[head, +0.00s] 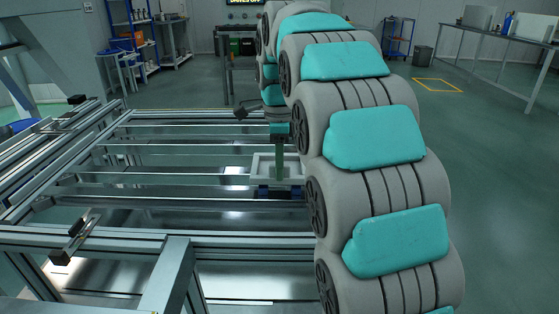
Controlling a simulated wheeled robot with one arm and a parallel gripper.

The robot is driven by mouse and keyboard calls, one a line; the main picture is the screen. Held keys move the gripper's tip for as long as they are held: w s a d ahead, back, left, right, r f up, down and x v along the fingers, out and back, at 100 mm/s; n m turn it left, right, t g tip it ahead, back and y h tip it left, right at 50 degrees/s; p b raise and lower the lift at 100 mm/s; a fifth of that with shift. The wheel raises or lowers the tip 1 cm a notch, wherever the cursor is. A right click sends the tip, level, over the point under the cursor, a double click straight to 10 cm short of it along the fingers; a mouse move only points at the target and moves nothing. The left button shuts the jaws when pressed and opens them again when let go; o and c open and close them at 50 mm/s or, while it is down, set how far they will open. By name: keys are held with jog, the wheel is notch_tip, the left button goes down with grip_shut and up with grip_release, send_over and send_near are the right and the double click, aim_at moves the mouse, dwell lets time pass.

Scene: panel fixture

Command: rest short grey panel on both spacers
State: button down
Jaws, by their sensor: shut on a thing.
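My gripper (280,172) hangs at the end of my arm, over the right part of the metal frame. A small light grey piece with a raised rim, which looks like the short grey panel (261,172), is at its tip. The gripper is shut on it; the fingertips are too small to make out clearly. Dark blue parts (264,192) show just under the panel and may be the spacers. I cannot tell whether the panel touches them. My arm hides what lies to the right of the panel.
The fixture is an open frame of metal rails (160,240) with gaps between them. Dark clamp-like blocks (62,257) sit on the left rails. A workbench (500,36) stands at the back right. Open floor (480,150) lies right of my arm.

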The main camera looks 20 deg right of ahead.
jog(key=shift+f, duration=0.65)
dwell(0.4)
jog(key=c, duration=0.7)
grip_release()
jog(key=shift+r, duration=0.1)
notch_tip(320, 180, up, 7)
jog(key=shift+r+p, duration=0.15)
jog(key=shift+p, duration=0.2)
jog(key=shift+s+r, duration=0.1)
jog(key=shift+s, duration=0.05)
jog(key=s+a+f+n, duration=0.1)
jog(key=s+f+n, duration=0.5)
jog(key=s, duration=0.5)
jog(key=s+a+f+n+g, duration=0.1)
jog(key=s+f+n, duration=0.6)
jog(key=s, duration=0.5)
jog(key=s+a+f+n, duration=0.1)
jog(key=s+f+n, duration=0.5)
jog(key=s, duration=0.5)
jog(key=shift+s+f+n+g, duration=0.15)
jog(key=shift+n, duration=0.45)
jog(key=shift+s+f+n+g, duration=0.15)
jog(key=shift+n, duration=0.45)
